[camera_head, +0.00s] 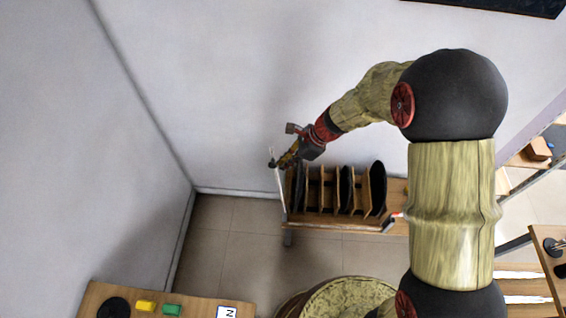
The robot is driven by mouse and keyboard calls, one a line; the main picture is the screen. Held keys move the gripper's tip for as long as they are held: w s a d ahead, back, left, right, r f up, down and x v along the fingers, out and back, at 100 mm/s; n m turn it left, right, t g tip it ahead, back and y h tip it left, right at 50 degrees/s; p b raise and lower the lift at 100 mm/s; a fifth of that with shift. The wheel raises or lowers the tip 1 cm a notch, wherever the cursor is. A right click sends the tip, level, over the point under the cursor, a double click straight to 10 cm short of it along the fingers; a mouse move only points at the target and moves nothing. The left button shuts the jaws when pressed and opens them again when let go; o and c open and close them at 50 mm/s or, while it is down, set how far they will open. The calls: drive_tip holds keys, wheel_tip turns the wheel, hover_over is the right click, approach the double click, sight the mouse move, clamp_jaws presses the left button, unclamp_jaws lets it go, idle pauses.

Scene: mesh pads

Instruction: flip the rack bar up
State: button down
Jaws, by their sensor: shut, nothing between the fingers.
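The wooden rack (322,217) stands against the back wall, with upright slats and several dark round-ended items in it. A thin pale bar (281,192) is at the rack's left end and rises from near its front left corner toward a dark tip. My gripper (280,162) is at the upper end of this bar, above the rack's left side. It is shut, with nothing between its fingers. I cannot tell whether the fingers touch the bar. My wrist hides part of the rack's back left.
Tiled floor (225,240) is clear left of the rack.

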drive_tip(key=d+v, duration=0.1)
drive_tip(key=v, duration=1.1)
drive_tip(key=s+d+n+t+h+b, duration=0.3)
drive_tip(key=s+d+n+b, duration=0.5)
drive_tip(key=s, duration=0.3)
drive_tip(key=s+d+f+n+t+h+b, duration=0.1)
drive_tip(key=s+d+n+t+h+b, duration=0.1)
drive_tip(key=s+d+n+b, duration=0.6)
drive_tip(key=s+n+h+b, duration=0.1)
drive_tip(key=s+n+b, duration=0.1)
drive_tip(key=s+b, duration=0.1)
drive_tip(key=shift+s+d+t, duration=0.3)
drive_tip(key=shift+t, duration=0.1)
